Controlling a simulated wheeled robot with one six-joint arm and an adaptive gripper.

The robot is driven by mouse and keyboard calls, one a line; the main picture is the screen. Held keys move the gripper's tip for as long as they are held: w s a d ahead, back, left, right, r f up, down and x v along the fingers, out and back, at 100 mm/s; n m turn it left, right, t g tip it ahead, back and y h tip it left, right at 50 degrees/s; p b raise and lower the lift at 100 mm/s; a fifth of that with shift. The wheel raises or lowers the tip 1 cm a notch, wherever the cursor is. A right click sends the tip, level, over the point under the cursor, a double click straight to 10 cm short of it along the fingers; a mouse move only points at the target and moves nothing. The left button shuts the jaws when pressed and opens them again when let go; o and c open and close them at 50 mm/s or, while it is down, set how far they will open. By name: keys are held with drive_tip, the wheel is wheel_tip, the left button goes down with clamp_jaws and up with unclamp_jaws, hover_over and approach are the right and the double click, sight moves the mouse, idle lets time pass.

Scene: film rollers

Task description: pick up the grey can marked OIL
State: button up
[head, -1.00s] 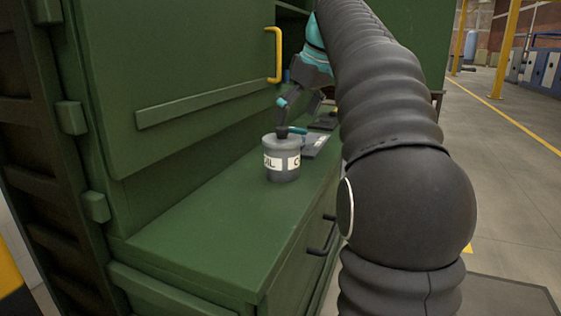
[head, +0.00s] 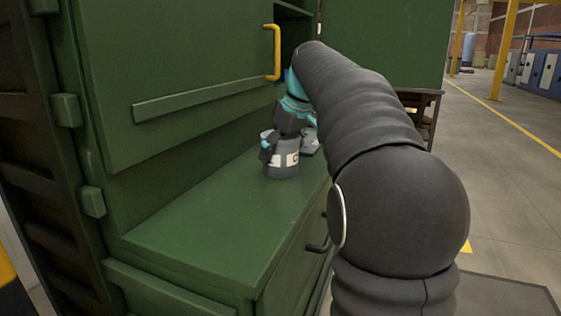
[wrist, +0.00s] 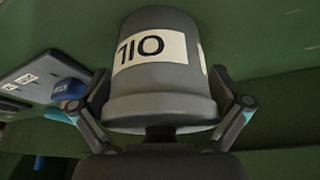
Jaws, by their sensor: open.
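The grey can marked OIL (head: 283,168) stands upright on the green cabinet's ledge (head: 205,225). In the wrist view the can (wrist: 160,85) fills the middle, upside down, with its white OIL label in sight. My gripper (wrist: 163,120) is open, with one finger on each side of the can. Small gaps seem to show at the sides; I cannot tell if either finger touches it. In the head view my gripper (head: 275,150) is down at the can, and my arm hides part of it.
The cabinet door (head: 190,70) with a yellow handle (head: 273,52) rises at left. The ledge's front part is clear.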

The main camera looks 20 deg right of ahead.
drive_tip(key=c, duration=0.9)
drive_tip(key=shift+r, duration=0.1)
